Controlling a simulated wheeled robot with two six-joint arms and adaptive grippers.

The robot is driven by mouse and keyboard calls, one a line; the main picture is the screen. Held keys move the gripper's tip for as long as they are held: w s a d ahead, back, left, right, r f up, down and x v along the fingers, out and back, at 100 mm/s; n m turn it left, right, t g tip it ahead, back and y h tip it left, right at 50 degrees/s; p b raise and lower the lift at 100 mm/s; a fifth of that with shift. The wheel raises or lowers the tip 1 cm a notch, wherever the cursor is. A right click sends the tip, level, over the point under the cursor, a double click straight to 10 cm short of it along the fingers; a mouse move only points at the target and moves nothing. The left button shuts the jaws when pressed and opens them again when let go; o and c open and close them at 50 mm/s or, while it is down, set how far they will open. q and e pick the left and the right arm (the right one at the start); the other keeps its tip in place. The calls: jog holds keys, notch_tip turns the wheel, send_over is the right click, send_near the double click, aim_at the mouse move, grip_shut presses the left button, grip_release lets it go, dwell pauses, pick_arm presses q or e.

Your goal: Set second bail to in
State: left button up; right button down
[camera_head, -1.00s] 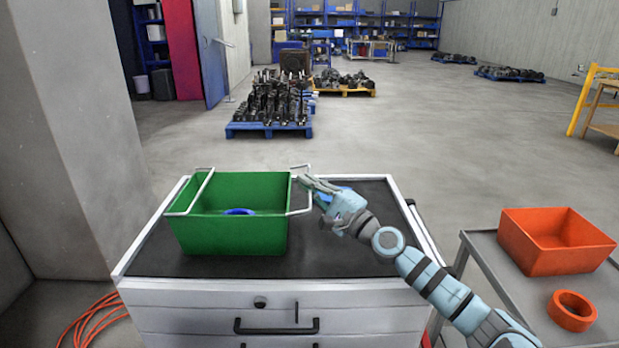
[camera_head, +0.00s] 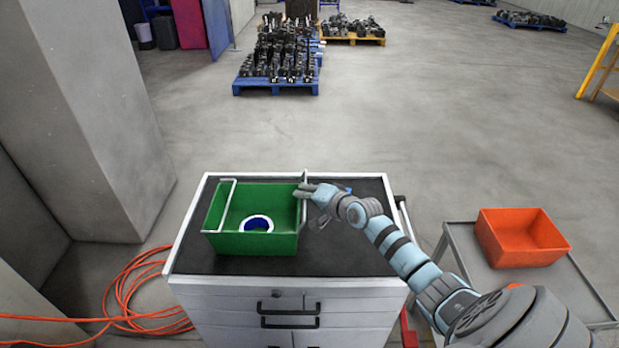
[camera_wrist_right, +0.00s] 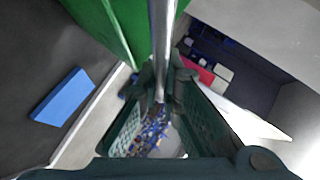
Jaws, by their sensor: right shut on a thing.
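The green bin (camera_head: 270,243) stands on the dark top of a drawer cabinet. One pale wire bail (camera_head: 222,208) lies across the bin near its left wall. The second bail (camera_head: 304,208) is at the bin's right wall, and its exact tilt is hard to tell. My right gripper (camera_head: 306,190) is shut on this bail at the far right of the bin. In the right wrist view the bail (camera_wrist_right: 162,45) runs as a grey rod between the fingers, beside the bin's green wall (camera_wrist_right: 97,22). My left gripper is not in view.
A round blue and white thing (camera_head: 257,223) lies in the bin. A blue block (camera_wrist_right: 62,97) lies on the cabinet top (camera_head: 345,250). An orange bin (camera_head: 520,240) stands on a grey cart at the right. The cabinet top right of the green bin is mostly clear.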

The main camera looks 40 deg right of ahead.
pick_arm(q)
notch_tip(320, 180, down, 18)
jog(key=b, duration=1.8)
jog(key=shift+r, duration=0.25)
pick_arm(e)
jog(key=w+a+f+n+g+h, duration=0.3)
jog(key=n+g+h, duration=0.6)
jog(key=h, duration=0.3)
jog(key=w+a+g, duration=0.1)
jog(key=a, duration=0.1)
jog(key=shift+w+a+f+h, duration=0.15)
jog(key=shift+a+f+h, duration=0.15)
jog(key=shift+f+h, duration=0.1)
